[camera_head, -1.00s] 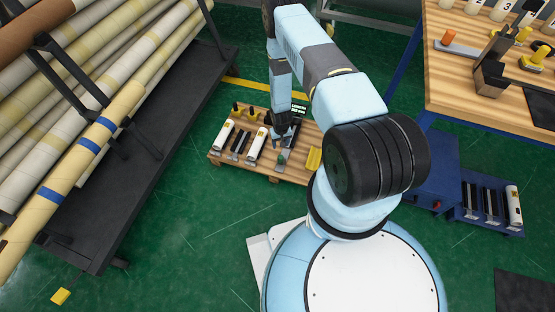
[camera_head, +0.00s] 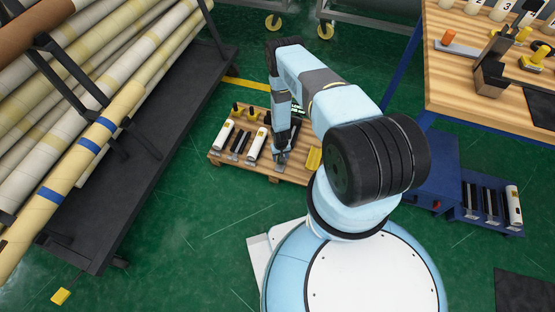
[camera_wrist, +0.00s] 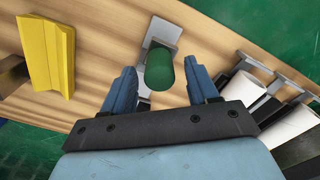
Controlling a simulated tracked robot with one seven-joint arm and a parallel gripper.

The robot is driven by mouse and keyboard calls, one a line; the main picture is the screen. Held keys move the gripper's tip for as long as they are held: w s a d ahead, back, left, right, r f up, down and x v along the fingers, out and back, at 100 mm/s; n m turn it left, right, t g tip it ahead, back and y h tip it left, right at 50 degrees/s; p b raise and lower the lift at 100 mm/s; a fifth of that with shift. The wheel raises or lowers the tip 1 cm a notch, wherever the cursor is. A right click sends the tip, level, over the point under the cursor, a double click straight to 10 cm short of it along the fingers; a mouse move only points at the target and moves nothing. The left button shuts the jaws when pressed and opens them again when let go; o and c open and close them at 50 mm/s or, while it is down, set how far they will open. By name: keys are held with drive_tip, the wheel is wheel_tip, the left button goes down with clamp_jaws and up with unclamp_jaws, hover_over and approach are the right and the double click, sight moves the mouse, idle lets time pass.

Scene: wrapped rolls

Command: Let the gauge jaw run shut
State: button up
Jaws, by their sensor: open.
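A grey metal gauge (camera_wrist: 165,32) with a rounded green part (camera_wrist: 160,68) lies on a wooden board (camera_wrist: 100,65) in the wrist view. My gripper (camera_wrist: 162,71) is open, with one blue finger on each side of the green part. Gaps show between the fingers and the green part, and nothing is held. I cannot tell the height of the fingertips over it. In the head view my gripper (camera_head: 282,157) is low over the board (camera_head: 285,178) and hides most of the gauge.
A yellow block (camera_wrist: 45,55) sits left of the gauge in the wrist view. White rolls (camera_wrist: 248,92) in metal holders stand to the right. In the head view, a rack of long wrapped rolls (camera_head: 110,90) is at left and a wooden workbench (camera_head: 480,85) at upper right.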

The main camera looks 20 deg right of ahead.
drive_tip(key=shift+f, duration=0.85)
drive_tip(key=shift+c, duration=0.2)
clamp_jaws()
